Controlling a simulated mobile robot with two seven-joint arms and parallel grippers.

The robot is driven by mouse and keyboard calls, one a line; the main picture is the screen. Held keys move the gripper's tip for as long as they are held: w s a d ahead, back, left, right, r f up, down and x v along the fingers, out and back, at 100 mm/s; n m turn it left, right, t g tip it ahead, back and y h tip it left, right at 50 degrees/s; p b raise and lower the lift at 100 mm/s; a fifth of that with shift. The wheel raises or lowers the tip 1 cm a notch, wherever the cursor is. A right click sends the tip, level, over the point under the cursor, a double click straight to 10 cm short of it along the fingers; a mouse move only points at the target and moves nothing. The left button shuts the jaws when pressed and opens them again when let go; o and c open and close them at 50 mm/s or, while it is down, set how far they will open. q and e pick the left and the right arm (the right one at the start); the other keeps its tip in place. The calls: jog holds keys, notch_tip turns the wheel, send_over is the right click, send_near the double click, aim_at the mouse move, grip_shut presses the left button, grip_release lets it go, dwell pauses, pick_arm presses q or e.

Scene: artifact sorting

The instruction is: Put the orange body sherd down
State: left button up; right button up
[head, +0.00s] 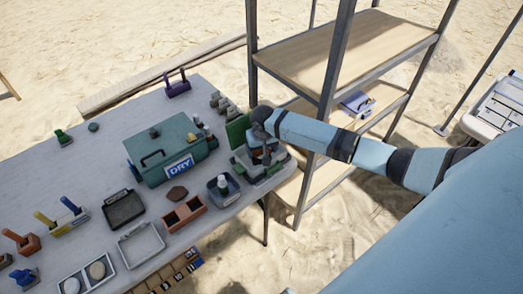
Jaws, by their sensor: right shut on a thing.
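My right gripper (264,158) is at the right end of the grey table, low over a pale station with a green upright panel (238,131). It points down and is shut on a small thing. That thing is mostly hidden by the gripper and too small to make out; I take it to be the orange body sherd. I cannot tell whether it touches the station. A brown sherd (177,193) lies loose on the table, left of the station. My left gripper is out of view.
A green box (165,152) labelled DRY stands left of the gripper. A blue-grey container (222,188) and a reddish-brown divided tray (184,215) stand near the front edge. A dark tray (124,209) is farther left. A metal shelf rack (330,50) rises close behind my right arm.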

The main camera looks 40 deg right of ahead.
jog(key=shift+f, duration=0.3)
jog(key=shift+f, duration=0.15)
jog(key=o, duration=0.8)
jog(key=r, duration=0.4)
jog(key=s+r, duration=0.1)
jog(key=r, duration=0.3)
jog(key=r+p, duration=0.1)
jog(key=r, duration=0.3)
jog(key=shift+s+a+r, duration=0.15)
jog(key=shift+a, duration=0.1)
